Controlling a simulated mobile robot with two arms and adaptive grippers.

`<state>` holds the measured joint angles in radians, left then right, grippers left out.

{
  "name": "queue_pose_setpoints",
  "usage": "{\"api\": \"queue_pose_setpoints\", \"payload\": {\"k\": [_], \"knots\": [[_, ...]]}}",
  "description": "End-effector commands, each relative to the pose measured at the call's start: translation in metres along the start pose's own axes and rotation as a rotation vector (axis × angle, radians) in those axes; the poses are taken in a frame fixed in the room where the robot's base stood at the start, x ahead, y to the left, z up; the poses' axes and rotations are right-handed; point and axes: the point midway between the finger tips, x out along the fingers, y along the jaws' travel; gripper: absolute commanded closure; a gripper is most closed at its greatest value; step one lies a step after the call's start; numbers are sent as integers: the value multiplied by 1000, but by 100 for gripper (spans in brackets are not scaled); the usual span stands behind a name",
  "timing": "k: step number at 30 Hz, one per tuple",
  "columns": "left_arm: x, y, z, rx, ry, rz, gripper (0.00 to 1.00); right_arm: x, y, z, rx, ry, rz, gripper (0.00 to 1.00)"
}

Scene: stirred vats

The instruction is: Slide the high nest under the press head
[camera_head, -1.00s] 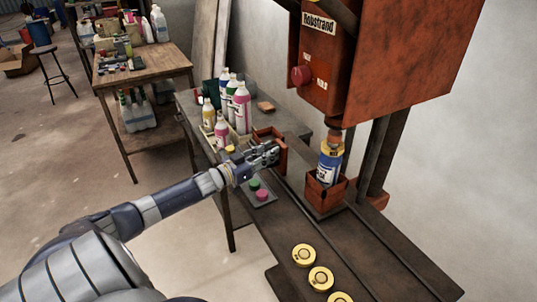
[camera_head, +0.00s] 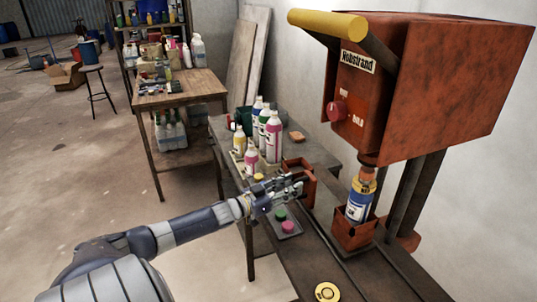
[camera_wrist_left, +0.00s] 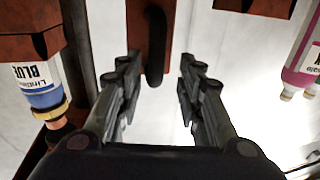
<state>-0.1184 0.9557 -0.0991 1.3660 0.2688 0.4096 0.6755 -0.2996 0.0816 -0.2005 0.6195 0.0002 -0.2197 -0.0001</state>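A rust-red nest (camera_head: 309,188) with no bottle visible in it stands on the dark bench left of the press. A second rust-red nest (camera_head: 354,234) stands below the press head (camera_head: 369,160) and holds a blue-labelled bottle (camera_head: 358,203) with a yellow cap. I cannot tell for sure which nest is the high one. My left gripper (camera_head: 295,184) is at the empty nest's near side. In the left wrist view its fingers (camera_wrist_left: 158,68) are open, with a dark handle (camera_wrist_left: 155,45) on a rust-red wall between them and gaps on both sides. My right gripper is out of view.
Several bottles (camera_head: 272,137) stand left of the empty nest. A plate with green and pink buttons (camera_head: 288,226) lies below my gripper. A yellow disc (camera_head: 327,292) lies on the front bench. The press's yellow lever grip (camera_head: 328,24) sticks out at the top.

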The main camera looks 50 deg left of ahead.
Motion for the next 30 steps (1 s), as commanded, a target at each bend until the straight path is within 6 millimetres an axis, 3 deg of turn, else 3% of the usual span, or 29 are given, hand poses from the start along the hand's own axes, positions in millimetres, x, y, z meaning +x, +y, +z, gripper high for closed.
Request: {"api": "queue_pose_setpoints", "payload": {"k": [18, 30], "knots": [[-79, -1, 0, 0, -1, -2, 66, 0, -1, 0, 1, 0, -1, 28], [-94, -1, -2, 1, 2, -2, 66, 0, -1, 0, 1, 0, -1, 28]]}}
